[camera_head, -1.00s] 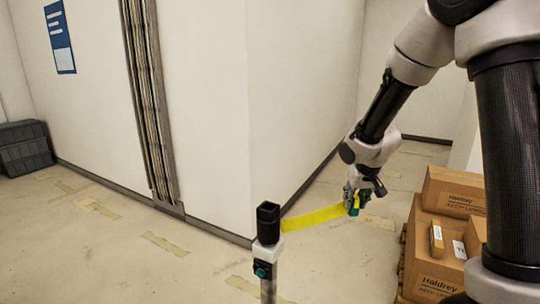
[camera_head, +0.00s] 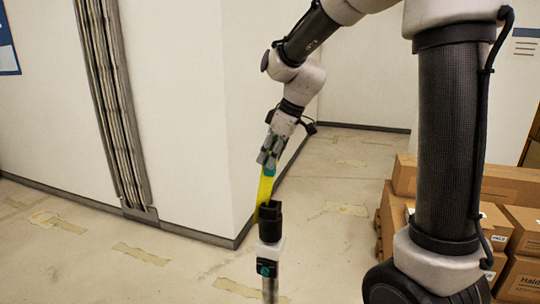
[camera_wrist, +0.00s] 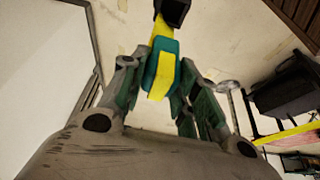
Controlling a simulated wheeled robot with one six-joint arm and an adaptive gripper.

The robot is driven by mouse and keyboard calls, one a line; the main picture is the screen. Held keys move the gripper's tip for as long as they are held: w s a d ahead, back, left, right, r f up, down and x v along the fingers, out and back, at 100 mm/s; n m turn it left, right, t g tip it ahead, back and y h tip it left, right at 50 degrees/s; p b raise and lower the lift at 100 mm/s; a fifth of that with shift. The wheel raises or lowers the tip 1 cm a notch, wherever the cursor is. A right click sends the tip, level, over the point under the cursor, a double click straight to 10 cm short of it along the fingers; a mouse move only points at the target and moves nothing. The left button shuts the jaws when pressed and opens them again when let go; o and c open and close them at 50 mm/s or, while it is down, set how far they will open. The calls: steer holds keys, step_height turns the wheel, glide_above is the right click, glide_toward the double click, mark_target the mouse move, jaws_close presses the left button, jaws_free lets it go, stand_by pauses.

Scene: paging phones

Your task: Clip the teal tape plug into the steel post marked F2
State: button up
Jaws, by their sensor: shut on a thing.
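My gripper (camera_head: 268,160) is shut on the teal tape plug (camera_wrist: 165,65), which shows between both fingers in the wrist view. In the head view only a little teal shows at the fingertips. Yellow tape (camera_head: 264,190) runs from the plug down to the black head (camera_head: 270,220) of a post in the foreground. My gripper is above that head in the picture. The black head also shows at the top of the wrist view (camera_wrist: 174,10). No F2 mark is readable, so I cannot tell which post is F2.
Cardboard boxes (camera_head: 497,186) are stacked at the right, partly behind my arm. A white wall corner (camera_head: 225,110) stands behind the tape. In the wrist view, another yellow strip (camera_wrist: 287,133) and dark objects (camera_wrist: 284,92) lie at the right. Floor around the post looks clear.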

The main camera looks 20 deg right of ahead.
steer(key=shift+s+f, duration=0.1)
steer(key=shift+f, duration=5.6)
steer(key=shift+f, duration=0.2)
steer(key=shift+r, duration=0.15)
steer(key=shift+r, duration=0.65)
steer(key=shift+f, duration=0.6)
steer(key=shift+r, duration=0.6)
steer(key=shift+f, duration=0.8)
steer(key=o, duration=0.7)
steer(key=shift+o, duration=0.2)
